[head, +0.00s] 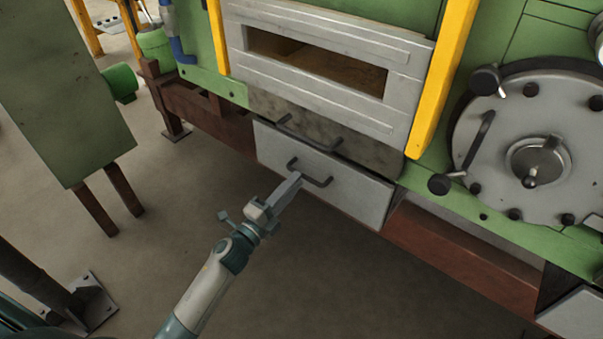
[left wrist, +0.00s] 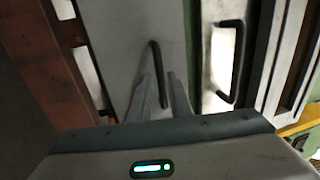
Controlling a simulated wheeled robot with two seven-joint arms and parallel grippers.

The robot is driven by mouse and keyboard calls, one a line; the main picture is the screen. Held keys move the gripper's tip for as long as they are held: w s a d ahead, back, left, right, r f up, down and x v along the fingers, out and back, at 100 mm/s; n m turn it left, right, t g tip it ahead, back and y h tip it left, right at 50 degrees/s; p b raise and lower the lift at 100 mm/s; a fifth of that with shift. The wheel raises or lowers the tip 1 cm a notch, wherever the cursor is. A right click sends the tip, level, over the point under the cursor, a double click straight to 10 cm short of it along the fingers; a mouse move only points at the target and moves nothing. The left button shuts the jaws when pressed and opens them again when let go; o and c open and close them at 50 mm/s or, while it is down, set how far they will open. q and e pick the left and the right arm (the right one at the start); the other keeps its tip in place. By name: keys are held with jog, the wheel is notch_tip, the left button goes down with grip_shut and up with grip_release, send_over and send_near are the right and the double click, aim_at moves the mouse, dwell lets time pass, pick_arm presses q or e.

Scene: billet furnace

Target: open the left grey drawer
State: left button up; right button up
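The left grey drawer (head: 350,195) is a flat light-grey front low in the green furnace, below the slotted grey door. A dark bar handle (head: 318,182) is on its front. I cannot tell whether the drawer stands out from the furnace at all. My left gripper (head: 296,180) is at this handle. In the left wrist view the two fingers (left wrist: 160,85) are apart, with the dark handle (left wrist: 155,60) between them; the drawer front (left wrist: 120,45) fills the area behind. Contact with the handle is not clear. My right gripper is not in view.
A second dark handle (head: 300,135) sits just above on the panel over the drawer. A round grey hatch (head: 530,150) with knobs is at the right. A green cabinet (head: 65,90) on brown legs stands at the left. The floor (head: 310,270) before the drawer is clear.

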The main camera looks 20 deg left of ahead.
pick_arm(q)
jog(key=shift+x, duration=1.95)
grip_shut()
